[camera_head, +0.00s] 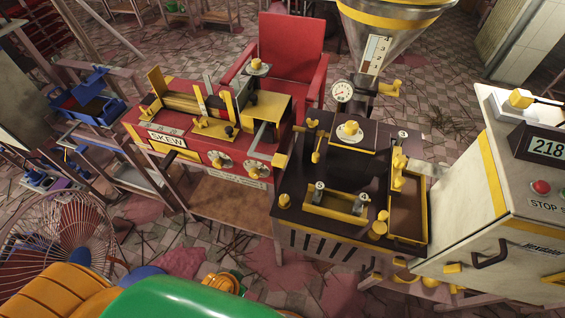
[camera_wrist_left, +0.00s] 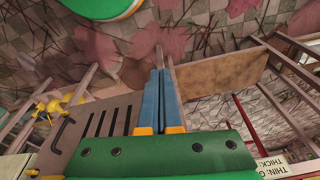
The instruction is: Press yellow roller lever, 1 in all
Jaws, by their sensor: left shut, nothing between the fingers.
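Several yellow levers and knobs show in the head view, and I cannot tell for sure which is the roller lever. A yellow lever-like part (camera_head: 398,172) stands upright on the right side of the dark brown machine (camera_head: 290,190). A yellow block with a thin rod (camera_head: 520,98) sits on top of the white cabinet (camera_head: 460,213). My left gripper (camera_wrist_left: 163,72) shows in the left wrist view, its blue fingers shut with nothing between them, beside the slotted panel (camera_wrist_left: 100,121). Its fingertips do not show in the head view. My right gripper is not in view.
A red chair (camera_head: 291,48) and a funnel (camera_head: 385,35) are behind. A wire fan (camera_head: 50,225) is at lower left. A wooden shelf (camera_wrist_left: 220,75) shows in the wrist view.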

